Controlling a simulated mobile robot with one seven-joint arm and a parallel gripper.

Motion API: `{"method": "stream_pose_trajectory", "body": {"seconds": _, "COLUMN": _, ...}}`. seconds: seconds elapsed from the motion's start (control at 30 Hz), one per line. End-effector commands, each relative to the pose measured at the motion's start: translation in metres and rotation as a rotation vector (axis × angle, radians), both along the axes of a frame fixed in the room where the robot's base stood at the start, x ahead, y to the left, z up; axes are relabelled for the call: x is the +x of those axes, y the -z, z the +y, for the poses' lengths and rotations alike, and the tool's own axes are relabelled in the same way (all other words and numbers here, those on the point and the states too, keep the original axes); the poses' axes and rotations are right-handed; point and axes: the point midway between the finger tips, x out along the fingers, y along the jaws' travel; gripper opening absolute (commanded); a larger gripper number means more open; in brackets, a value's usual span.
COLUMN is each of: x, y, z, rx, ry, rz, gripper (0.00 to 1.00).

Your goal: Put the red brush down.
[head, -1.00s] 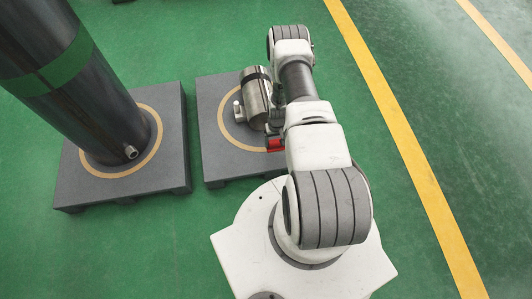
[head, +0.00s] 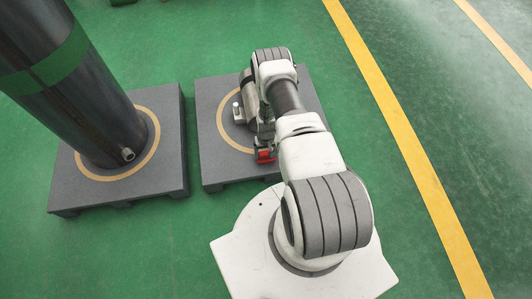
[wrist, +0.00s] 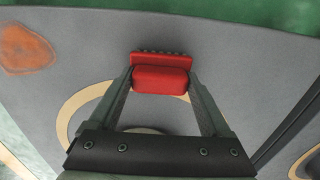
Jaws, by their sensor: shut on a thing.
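The red brush (head: 265,156) shows near the front edge of the right grey pallet (head: 215,172), partly hidden by my arm. In the wrist view the brush (wrist: 161,60) has a red block body and a row of dark bristles along its far side. My gripper (wrist: 160,80) is shut on it, one finger at each end. The gripper (head: 265,145) hangs below my wrist in the head view. Grey pallet surface lies behind the brush in the wrist view. I cannot tell whether the brush touches it.
A tall dark cylinder with a green band (head: 70,90) stands on the left pallet (head: 75,198). A rusty orange patch (wrist: 28,48) marks the pallet. Green floor is open at the right.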

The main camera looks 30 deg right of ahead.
Motion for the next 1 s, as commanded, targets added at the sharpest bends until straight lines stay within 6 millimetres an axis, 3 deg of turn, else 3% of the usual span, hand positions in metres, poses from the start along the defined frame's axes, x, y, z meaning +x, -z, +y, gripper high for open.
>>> {"method": "stream_pose_trajectory", "body": {"seconds": 0.03, "x": 0.0, "y": 0.002, "z": 0.0, "rx": 0.0, "ry": 0.0, "rz": 0.0, "gripper": 0.3}}
{"method": "stream_pose_trajectory", "body": {"seconds": 0.07, "x": 0.0, "y": 0.001, "z": 0.0, "rx": 0.0, "ry": 0.0, "rz": 0.0, "gripper": 0.87}}
{"method": "stream_pose_trajectory", "body": {"seconds": 0.13, "x": 0.0, "y": 0.001, "z": 0.0, "rx": 0.0, "ry": 0.0, "rz": 0.0, "gripper": 1.0}}
{"method": "stream_pose_trajectory", "body": {"seconds": 0.47, "x": 0.0, "y": -0.002, "z": 0.0, "rx": 0.0, "ry": 0.0, "rz": 0.0, "gripper": 1.0}}
{"method": "stream_pose_trajectory", "body": {"seconds": 1.0, "x": 0.0, "y": -0.106, "z": 0.0, "rx": 0.0, "ry": 0.0, "rz": 0.0, "gripper": 1.0}}
